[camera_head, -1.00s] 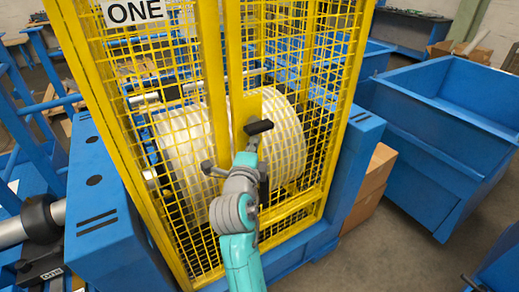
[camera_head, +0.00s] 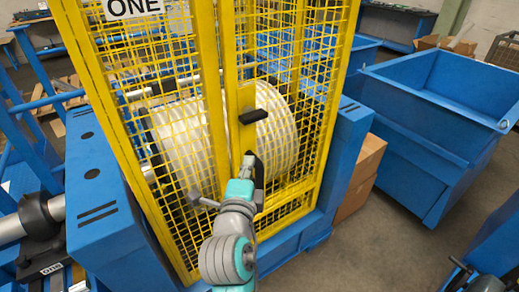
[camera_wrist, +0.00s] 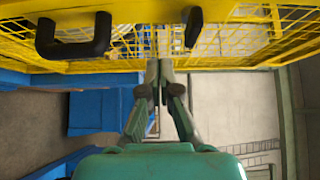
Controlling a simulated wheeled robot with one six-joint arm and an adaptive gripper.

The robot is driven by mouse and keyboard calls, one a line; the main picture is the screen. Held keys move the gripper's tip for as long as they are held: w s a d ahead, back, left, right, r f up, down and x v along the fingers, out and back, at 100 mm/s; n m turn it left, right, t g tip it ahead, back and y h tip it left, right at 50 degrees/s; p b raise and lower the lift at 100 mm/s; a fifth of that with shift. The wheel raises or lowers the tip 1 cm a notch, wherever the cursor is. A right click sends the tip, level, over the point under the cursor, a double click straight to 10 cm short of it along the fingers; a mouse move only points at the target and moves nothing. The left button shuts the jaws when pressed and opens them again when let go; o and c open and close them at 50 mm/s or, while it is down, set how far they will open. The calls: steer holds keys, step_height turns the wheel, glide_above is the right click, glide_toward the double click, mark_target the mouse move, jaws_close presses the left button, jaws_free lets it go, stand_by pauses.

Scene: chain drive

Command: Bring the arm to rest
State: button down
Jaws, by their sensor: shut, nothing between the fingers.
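My arm reaches up from the bottom of the head view, in front of a yellow mesh cage (camera_head: 208,80). My gripper (camera_head: 250,157) is at its far end, just below a black handle (camera_head: 253,116) on the cage's yellow frame. In the wrist view the gripper's fingers (camera_wrist: 160,70) are together, with nothing seen between them. The black handle (camera_wrist: 75,40) at the upper left and another black part (camera_wrist: 193,26) at the top stand on the yellow mesh, apart from the fingers. My arm partly hides the cage's lower part.
A large white drum (camera_head: 180,155) sits inside the cage. Blue machine housings (camera_head: 100,215) flank the cage. A blue bin (camera_head: 410,140) and cardboard boxes (camera_head: 362,165) stand on the right. Bare floor (camera_head: 370,255) shows at lower right.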

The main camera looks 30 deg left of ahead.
steer(key=s+d+f+n+h, duration=0.1)
steer(key=s+d+f+n, duration=0.15)
steer(key=d+f, duration=0.8)
steer(key=s+d+f+n+h, duration=0.15)
steer(key=d+f+n, duration=0.25)
steer(key=d+f, duration=0.65)
steer(key=s+d+f+n+g+h, duration=0.1)
steer(key=s+d+f+n, duration=0.1)
steer(key=s+d, duration=0.5)
steer(key=s+d+f+n, duration=0.1)
steer(key=s+d+f, duration=0.3)
steer(key=d, duration=0.5)
steer(key=s+d+r+n+h, duration=0.1)
steer(key=s+d+r, duration=0.1)
steer(key=s, duration=0.4)
steer(key=s+d+r+n+h, duration=0.1)
steer(key=s+d+r+h, duration=0.1)
steer(key=s+d, duration=0.3)
steer(key=s+d+r+n+h, duration=0.1)
steer(key=s+d+r, duration=0.1)
steer(key=s, duration=0.7)
steer(key=shift+s+d+h, duration=0.2)
steer(key=shift+d+h, duration=0.15)
steer(key=shift+d, duration=0.45)
